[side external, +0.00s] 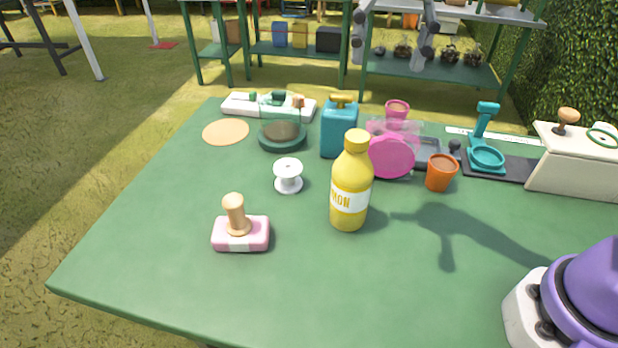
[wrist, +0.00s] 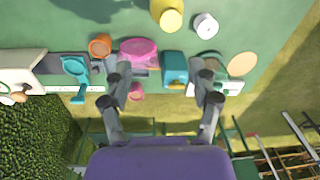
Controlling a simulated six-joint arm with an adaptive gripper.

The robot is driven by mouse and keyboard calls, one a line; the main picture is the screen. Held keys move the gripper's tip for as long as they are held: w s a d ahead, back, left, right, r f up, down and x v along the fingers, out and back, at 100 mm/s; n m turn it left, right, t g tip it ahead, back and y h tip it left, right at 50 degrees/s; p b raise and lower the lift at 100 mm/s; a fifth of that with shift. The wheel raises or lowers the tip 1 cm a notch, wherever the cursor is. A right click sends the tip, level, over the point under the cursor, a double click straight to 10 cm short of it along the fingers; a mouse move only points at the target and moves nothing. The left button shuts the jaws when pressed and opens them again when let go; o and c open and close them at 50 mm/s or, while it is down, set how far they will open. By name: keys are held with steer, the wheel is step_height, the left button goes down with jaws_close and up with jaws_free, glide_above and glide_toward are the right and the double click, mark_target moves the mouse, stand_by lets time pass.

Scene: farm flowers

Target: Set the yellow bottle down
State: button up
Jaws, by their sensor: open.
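The yellow bottle (side external: 350,185), with a white label, stands upright on the green table (side external: 300,295) in the side external view. In the wrist view the yellow bottle (wrist: 168,14) shows at the top edge, partly cut off. My gripper (wrist: 160,84) is open, with nothing between its fingers, and apart from the bottle. In the side external view the open fingers of my gripper (side external: 392,50) hang high at the top, well above the table.
A teal bottle (side external: 339,132), a pink round item (side external: 391,157) and an orange pot (side external: 441,173) stand behind the bottle. A white spool (side external: 288,176) and a pink block with a wooden knob (side external: 240,233) are to its left. The front of the table is clear.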

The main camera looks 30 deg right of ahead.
steer(key=s+d+f+n+t, duration=0.4)
steer(key=s+d+f+n, duration=0.3)
steer(key=s+d+f, duration=0.2)
steer(key=shift+s+d+f+n+t, duration=0.2)
steer(key=shift+s+d+n+t, duration=0.15)
steer(key=shift+s, duration=0.35)
